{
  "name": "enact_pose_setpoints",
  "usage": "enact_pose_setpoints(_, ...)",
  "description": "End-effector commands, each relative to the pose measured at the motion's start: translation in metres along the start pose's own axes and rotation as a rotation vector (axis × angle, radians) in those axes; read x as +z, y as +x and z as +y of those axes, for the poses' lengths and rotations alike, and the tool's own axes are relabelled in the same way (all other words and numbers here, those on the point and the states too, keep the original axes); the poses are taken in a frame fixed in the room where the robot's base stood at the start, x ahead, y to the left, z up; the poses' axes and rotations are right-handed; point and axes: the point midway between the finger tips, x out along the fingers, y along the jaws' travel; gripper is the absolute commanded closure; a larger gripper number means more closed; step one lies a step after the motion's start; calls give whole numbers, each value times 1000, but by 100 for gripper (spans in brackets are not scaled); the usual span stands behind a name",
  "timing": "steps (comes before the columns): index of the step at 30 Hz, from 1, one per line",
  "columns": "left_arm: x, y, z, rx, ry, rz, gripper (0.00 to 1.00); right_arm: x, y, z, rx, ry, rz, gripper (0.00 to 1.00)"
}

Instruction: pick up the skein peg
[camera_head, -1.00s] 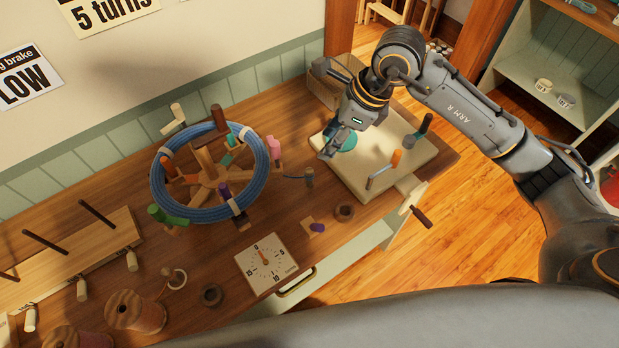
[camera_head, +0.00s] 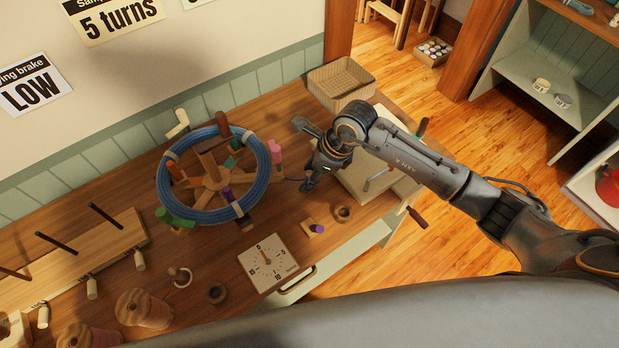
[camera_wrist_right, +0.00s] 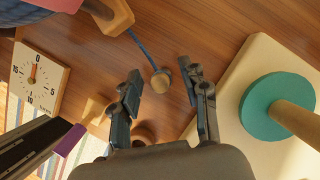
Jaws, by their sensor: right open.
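A small upright peg with a pale round top (camera_wrist_right: 161,83) stands on the wooden bench, with a blue strand of yarn running to it; I take it to be the skein peg. In the wrist view it lies between and beyond the fingertips of my right gripper (camera_wrist_right: 163,77), which is open and empty. In the head view my right gripper (camera_head: 306,184) is low over the bench, just right of the wheel, and mostly hides the peg. The blue skein (camera_head: 181,207) is wound around a wooden wheel (camera_head: 212,178) with coloured pegs. My left gripper is not in view.
Right of the gripper lies a pale board (camera_head: 365,195), with a teal disc (camera_wrist_right: 262,115) on it. A small block with a purple peg (camera_head: 318,229), a wooden ring (camera_head: 342,214) and a dial (camera_head: 268,257) are nearby. A wicker basket (camera_head: 340,82) stands behind.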

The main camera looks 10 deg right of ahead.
Motion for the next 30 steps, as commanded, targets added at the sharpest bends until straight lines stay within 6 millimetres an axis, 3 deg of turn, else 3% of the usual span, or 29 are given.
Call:
enact_pose_setpoints(7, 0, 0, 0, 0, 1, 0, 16, 0, 2, 0, -1, 0, 0, 55)
enact_pose_setpoints(14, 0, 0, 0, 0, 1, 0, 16, 0, 2, 0, -1, 0, 0, 100)
enact_pose_setpoints(25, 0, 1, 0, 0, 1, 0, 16, 1, 0, -1, -2, 0, -1, 100)
enact_pose_setpoints(30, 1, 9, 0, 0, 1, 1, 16, 6, -10, -2, -5, -3, -4, 100)
